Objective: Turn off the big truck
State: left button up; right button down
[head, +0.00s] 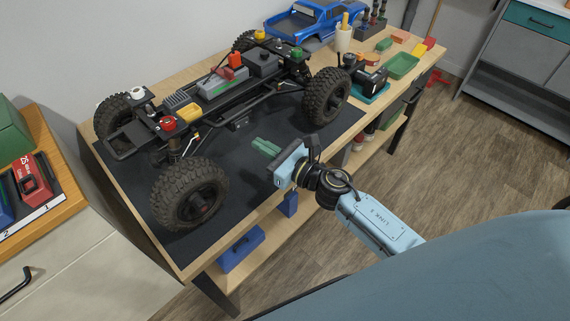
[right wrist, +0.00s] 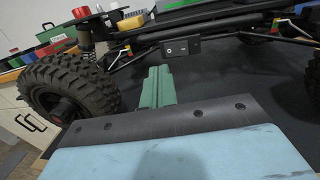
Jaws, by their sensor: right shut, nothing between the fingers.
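The big truck (head: 225,85) is a bare black crawler chassis with large knobby tyres, standing on a dark mat (head: 240,185) on the bench. A small black switch box (right wrist: 182,47) with white marks hangs on its near side, below the frame rail; it shows small in the head view (head: 241,123). I cannot tell which side of the switch is pressed. My right gripper (head: 265,147) has green fingers, shut and empty, over the mat in front of the switch and apart from it. In the right wrist view the fingers (right wrist: 156,84) point toward the chassis, below and left of the switch. My left gripper is not in view.
The near front tyre (head: 190,194) stands left of my right gripper, and the near rear tyre (head: 326,95) right of it. A blue truck body (head: 312,20), a green tray (head: 403,66) and a white cup (head: 343,39) stand farther back. The mat between the near tyres is clear.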

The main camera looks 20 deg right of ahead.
jog(key=a+v, duration=0.1)
jog(key=v, duration=0.6)
jog(key=shift+s+a+b, duration=0.2)
jog(key=shift+s+b, duration=0.2)
jog(key=shift+s, duration=0.1)
